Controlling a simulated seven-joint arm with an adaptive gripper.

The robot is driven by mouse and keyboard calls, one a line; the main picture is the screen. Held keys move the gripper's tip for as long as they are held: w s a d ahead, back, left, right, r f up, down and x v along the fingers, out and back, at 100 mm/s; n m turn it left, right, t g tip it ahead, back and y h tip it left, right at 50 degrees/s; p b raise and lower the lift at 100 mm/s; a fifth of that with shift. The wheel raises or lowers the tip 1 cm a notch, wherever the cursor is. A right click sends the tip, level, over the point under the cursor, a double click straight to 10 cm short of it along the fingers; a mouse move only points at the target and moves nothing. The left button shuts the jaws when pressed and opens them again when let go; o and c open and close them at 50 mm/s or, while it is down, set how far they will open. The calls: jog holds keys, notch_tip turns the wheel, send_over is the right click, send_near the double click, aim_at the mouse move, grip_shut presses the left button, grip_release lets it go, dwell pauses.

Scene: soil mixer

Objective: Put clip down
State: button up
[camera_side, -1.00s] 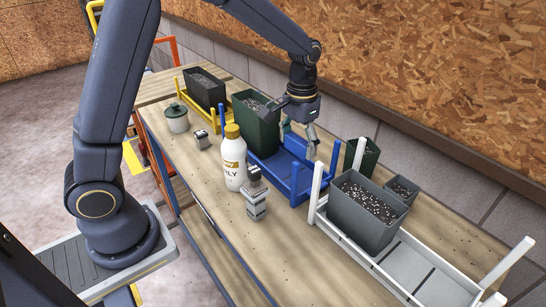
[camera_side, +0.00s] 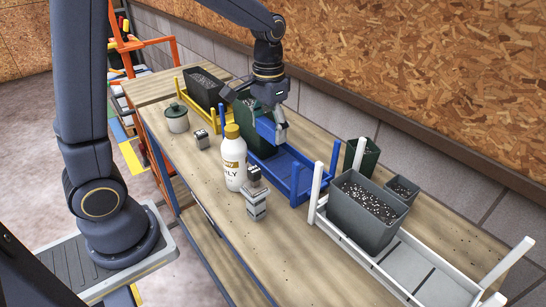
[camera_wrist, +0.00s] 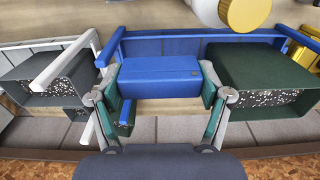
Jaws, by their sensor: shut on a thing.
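My gripper (camera_side: 272,128) is shut on a smooth blue block (camera_wrist: 158,76), which looks like the clip. In the wrist view the block lies crosswise between the two green fingertip pads. In the side view the gripper and the block (camera_side: 265,129) are at the blue rack (camera_side: 299,192), beside the tall dark green pot (camera_side: 242,112). The blue rack also shows behind the block in the wrist view (camera_wrist: 165,47). The block overlaps the rack in the picture; I cannot tell whether they touch.
A white bottle with a yellow cap (camera_side: 234,168) and a grey stacked device (camera_side: 256,200) stand in front of the blue rack. A white rack (camera_side: 370,262) with a grey pot (camera_side: 362,220) is at right. A yellow rack (camera_side: 197,112) is at left. The front right bench is clear.

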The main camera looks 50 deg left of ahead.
aim_at(266, 138)
jog(key=f, duration=1.7)
jog(key=shift+s+a+f, duration=0.1)
jog(key=shift+s+f, duration=0.1)
jog(key=shift+s, duration=0.15)
jog(key=shift+f, duration=0.1)
jog(key=o, duration=0.8)
notch_tip(266, 138, up, 12)
jog(key=shift+r, duration=0.15)
